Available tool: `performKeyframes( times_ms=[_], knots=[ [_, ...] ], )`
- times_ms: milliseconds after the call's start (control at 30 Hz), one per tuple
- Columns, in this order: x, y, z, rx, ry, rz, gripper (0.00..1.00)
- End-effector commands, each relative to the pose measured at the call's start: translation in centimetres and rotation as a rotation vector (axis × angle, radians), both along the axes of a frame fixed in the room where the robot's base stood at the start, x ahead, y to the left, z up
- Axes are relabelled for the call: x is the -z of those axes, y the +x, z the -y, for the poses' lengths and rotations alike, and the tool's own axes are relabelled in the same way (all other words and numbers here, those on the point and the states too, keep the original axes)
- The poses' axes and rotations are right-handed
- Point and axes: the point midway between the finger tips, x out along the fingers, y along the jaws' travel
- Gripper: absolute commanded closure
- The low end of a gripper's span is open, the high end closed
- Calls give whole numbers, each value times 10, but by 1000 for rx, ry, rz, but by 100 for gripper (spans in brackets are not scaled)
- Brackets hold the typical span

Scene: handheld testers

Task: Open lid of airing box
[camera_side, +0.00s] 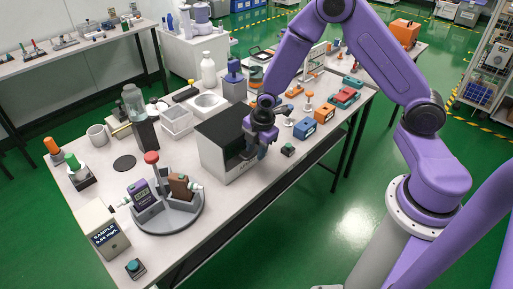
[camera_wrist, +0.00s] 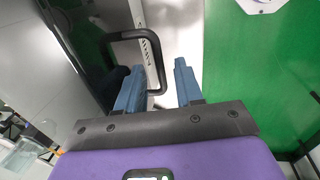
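The airing box (camera_side: 217,165) is a white box with a dark lid (camera_side: 222,124), and the lid looks shut in the side view. In the wrist view, the glossy dark lid (camera_wrist: 65,45) fills the left part, and a black loop handle (camera_wrist: 154,50) sticks out from it. My gripper (camera_side: 248,151) is at the right-hand side of the box. In the wrist view, my gripper (camera_wrist: 158,66) has its two blue fingers apart, with the outer bar of the handle between them. I cannot tell whether either finger touches the handle.
A round stand with handheld testers (camera_side: 170,213) is at the front left of the box. A small dark button box (camera_side: 288,150) and a blue box (camera_side: 304,128) are to the right. A blue-topped device (camera_side: 234,80) stands behind. The table's front edge is close.

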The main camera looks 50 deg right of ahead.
Motion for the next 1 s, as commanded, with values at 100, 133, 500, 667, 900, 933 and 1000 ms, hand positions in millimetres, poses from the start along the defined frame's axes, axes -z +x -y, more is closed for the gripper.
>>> performKeyframes(
  times_ms=[100, 133, 500, 667, 900, 933, 1000],
  knots=[
    [0, 0, 0, 0, 0, 0, 84],
    [0, 0, 0, 0, 0, 0, 93],
    [0, 0, 0, 0, -1, -1, 100],
    [0, 0, 0, 0, -1, -1, 100],
    [0, 0, 0, 0, -1, -1, 100],
    [0, 0, 0, 0, -1, -1, 100],
    [0, 0, 1, 1, -1, -1, 100]
  ],
)
